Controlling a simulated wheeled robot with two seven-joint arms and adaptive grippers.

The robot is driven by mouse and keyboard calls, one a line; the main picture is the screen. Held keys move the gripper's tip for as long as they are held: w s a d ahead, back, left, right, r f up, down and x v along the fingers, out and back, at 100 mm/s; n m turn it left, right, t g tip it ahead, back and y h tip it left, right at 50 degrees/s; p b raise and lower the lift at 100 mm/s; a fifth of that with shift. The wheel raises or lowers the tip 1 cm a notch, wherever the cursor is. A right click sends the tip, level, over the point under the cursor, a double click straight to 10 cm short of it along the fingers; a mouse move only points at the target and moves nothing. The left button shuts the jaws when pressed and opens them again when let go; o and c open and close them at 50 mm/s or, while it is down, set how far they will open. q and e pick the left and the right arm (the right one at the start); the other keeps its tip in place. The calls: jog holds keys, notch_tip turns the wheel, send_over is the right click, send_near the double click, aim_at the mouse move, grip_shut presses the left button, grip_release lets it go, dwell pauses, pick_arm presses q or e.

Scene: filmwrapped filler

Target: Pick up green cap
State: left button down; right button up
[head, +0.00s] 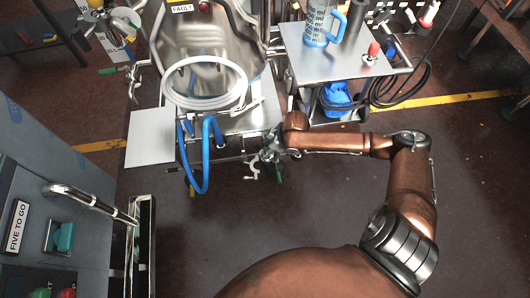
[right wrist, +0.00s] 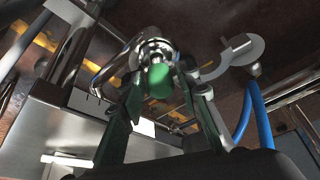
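I see no clear contact between fingers and cap. In the head view my right gripper (head: 265,157) is small, at the front edge of the steel cart, and the cap cannot be made out there. My left gripper is not in view.
The steel cart (head: 148,138) carries a metal vessel (head: 207,62) with a white hose coil. A blue hose (head: 203,178) hangs beside my right gripper. A grey control cabinet (head: 50,170) stands left. The floor in front is clear.

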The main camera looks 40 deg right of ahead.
dwell(0.3)
grip_shut()
dwell(0.5)
